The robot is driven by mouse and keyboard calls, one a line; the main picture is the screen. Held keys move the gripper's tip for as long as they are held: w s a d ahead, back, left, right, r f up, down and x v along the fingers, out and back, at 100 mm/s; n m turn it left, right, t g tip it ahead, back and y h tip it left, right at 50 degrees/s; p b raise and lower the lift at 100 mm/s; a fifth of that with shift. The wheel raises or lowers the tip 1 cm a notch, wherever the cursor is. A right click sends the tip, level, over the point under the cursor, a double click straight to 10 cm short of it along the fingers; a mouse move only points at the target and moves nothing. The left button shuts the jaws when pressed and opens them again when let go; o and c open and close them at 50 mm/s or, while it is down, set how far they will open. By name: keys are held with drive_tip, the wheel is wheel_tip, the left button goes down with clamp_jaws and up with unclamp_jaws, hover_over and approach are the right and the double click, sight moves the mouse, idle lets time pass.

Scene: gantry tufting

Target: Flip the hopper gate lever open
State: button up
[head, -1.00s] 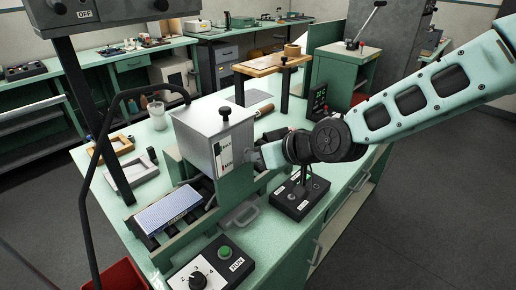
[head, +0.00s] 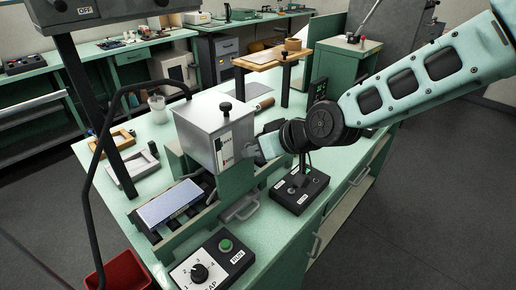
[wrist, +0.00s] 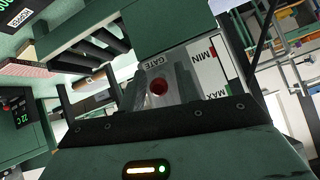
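The hopper (head: 205,125) is a grey box with a black knob on top and a white MIN/MAX strip on its right face. It stands on a green frame on the bench. In the wrist view, a round red knob (wrist: 158,87), seemingly the gate lever's end, sits just below a GATE label (wrist: 157,60). My gripper (head: 252,150) is at the hopper's right face. In the wrist view its grey fingers appear around the red knob, but whether they touch it or are closed on it is unclear. The lever's shaft is hidden.
A black box with a small stick (head: 299,190) stands close below my wrist. A dial box with a green RUN button (head: 225,245) is at the bench front. A blue-topped block (head: 168,205) lies left of the hopper frame. A black hose arches at the left.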

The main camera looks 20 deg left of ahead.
drive_tip(key=b+v, duration=0.1)
drive_tip(key=v, duration=1.6)
drive_tip(key=shift+d+r, duration=0.15)
drive_tip(key=s+d+f+g+h, duration=0.2)
drive_tip(key=s+d+f+h, duration=0.35)
drive_tip(key=s+f, duration=0.25)
drive_tip(key=s+d+m+g+h, duration=0.1)
drive_tip(key=s+d+m+h, duration=0.2)
drive_tip(key=s+d, duration=0.8)
drive_tip(key=d+m, duration=0.1)
drive_tip(key=d, duration=0.1)
drive_tip(key=shift+d+h, duration=0.3)
drive_tip(key=shift+h, duration=0.05)
drive_tip(key=shift+a, duration=0.1)
